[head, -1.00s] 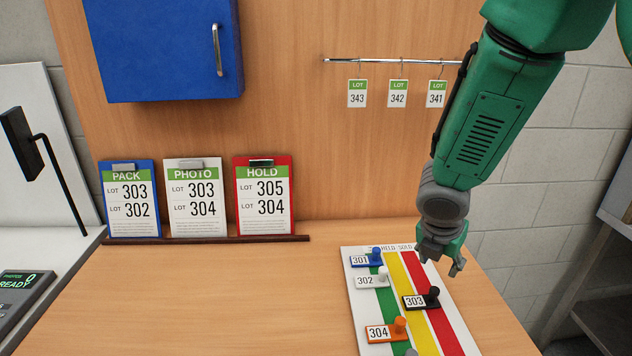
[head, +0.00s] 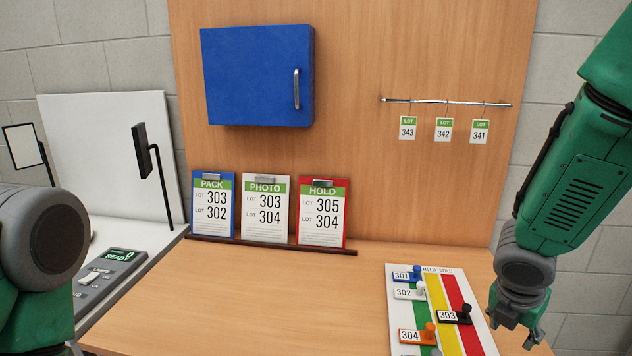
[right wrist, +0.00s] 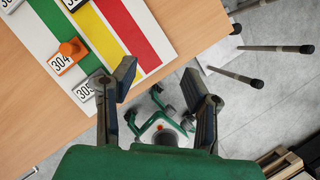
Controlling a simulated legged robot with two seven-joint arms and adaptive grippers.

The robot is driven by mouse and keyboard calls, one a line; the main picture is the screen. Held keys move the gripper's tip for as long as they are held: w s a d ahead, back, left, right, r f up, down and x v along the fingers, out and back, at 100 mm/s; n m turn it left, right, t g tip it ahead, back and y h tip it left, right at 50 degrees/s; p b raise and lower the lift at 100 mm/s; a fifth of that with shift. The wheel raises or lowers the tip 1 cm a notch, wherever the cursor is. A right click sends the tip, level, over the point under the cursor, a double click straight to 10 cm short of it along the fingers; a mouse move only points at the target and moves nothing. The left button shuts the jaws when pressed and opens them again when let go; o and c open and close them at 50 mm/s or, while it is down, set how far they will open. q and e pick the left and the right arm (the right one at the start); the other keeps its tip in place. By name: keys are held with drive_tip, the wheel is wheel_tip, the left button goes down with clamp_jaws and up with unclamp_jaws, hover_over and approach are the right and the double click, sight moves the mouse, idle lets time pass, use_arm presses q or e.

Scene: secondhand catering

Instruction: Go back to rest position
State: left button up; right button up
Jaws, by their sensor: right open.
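My right gripper (head: 516,328) hangs at the right edge of the striped board (head: 480,335) in the head view. In the right wrist view its two fingers (right wrist: 160,100) are spread apart with nothing between them, over the table's edge and the floor. At the left of the head view a grey joint and green link of my left arm show; the left gripper itself is out of view.
The board carries lot markers, among them blue 301 (head: 414,274), black 303 (head: 465,312) and orange 304 (head: 429,330). Pack (head: 213,210), Photo (head: 265,215) and Hold (head: 322,215) clipboards lean behind. A blue cabinet (head: 250,75) hangs above. The mid-table is clear.

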drive_tip(key=s+a+f+m+g+y+b, duration=0.1)
drive_tip(key=s+a+f+m+b, duration=0.2)
drive_tip(key=f, duration=0.4)
drive_tip(key=s+a+f+m+y+b, duration=0.1)
drive_tip(key=s+a+f+m+y, duration=0.15)
drive_tip(key=s+f+m, duration=0.35)
drive_tip(key=s+a+f+m+g+y+b, duration=0.1)
drive_tip(key=s+a+f+b, duration=0.2)
drive_tip(key=f, duration=0.6)
drive_tip(key=s+a+f+m+b, duration=0.1)
drive_tip(key=s+f+m+b, duration=0.5)
drive_tip(key=s+f+m, duration=0.7)
drive_tip(key=shift+s+f+m+h, duration=0.25)
drive_tip(key=shift+f+m+h, duration=0.1)
drive_tip(key=shift+f, duration=0.2)
drive_tip(key=shift+w, duration=0.15)
